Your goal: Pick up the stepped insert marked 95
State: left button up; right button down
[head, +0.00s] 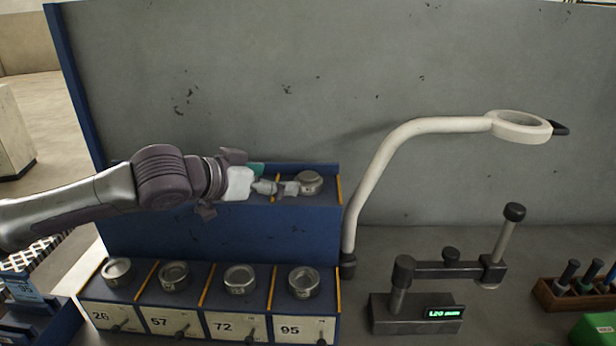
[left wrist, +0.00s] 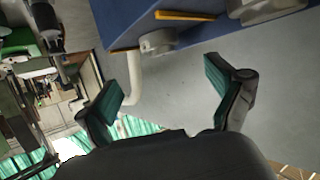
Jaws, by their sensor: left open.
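The compartment labelled 95 (head: 307,325) is at the right end of the front row. A round grey metal insert (head: 303,281) with a stepped rim sits on it. A similar insert (head: 308,182) sits on the raised blue shelf behind, in its right-hand compartment; any mark on it is unreadable. My left gripper (head: 252,185) is over the raised shelf, left of that insert and apart from it. In the left wrist view my left gripper (left wrist: 165,88) is open with nothing between its teal pads. A round grey part (left wrist: 158,42) shows beyond the fingers by a blue edge. My right gripper is not in view.
A white magnifier arm (head: 390,150) rises right of the shelves. A gauge stand (head: 415,312) and a wooden tool rack (head: 570,295) stand further right. A grey panel (head: 250,80) closes the back.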

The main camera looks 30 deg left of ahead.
aim_at(308, 176)
pick_arm(q)
jog(key=shift+p+x, duration=0.35)
jog(key=shift+x, duration=0.45)
jog(key=shift+w+d+f, duration=0.2)
jog(key=shift+w, duration=0.35)
jog(key=shift+w+d+r+p, duration=0.1)
jog(key=shift+w+d+p, duration=0.1)
jog(key=shift+w+p, duration=0.5)
jog(key=p+x, duration=0.1)
jog(key=x, duration=0.2)
jog(key=shift+w+p, duration=0.1)
jog(key=shift+p, duration=0.25)
jog(key=shift+w+f, duration=0.3)
jog(key=shift+s, duration=0.1)
